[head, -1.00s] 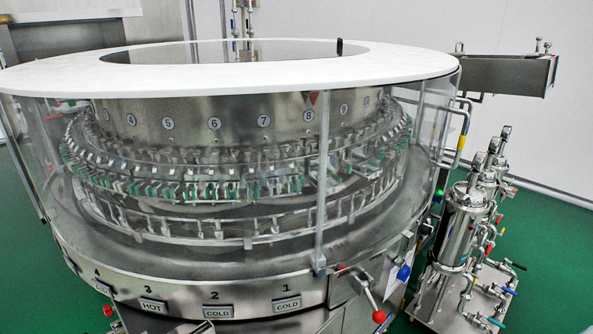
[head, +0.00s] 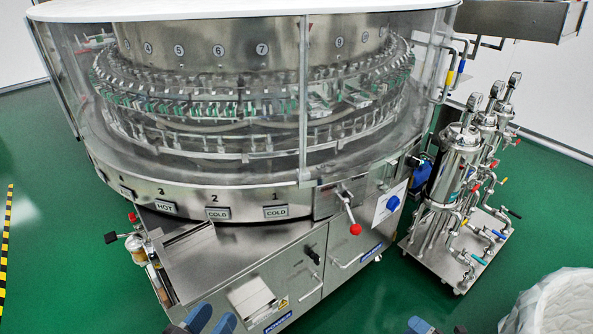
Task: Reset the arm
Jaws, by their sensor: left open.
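My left gripper (head: 212,321) shows at the bottom edge of the head view, left of the middle. Its blue-tipped fingers are apart and nothing shows between them. Only part of my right gripper (head: 434,327) shows at the bottom edge, right of the middle. A blue pad and a dark tip are visible there, and the rest is cut off. Both grippers appear in front of the rotary washer (head: 250,190), below its control cabinet in the picture. The arms themselves are out of view.
The washer's red-knobbed lever (head: 354,229) and steel chute (head: 185,255) stick out at its front. Steel filter cylinders (head: 458,165) stand on a wheeled cart to the right. A white-lined bin (head: 555,305) is at bottom right. Green floor (head: 60,230) is clear at left.

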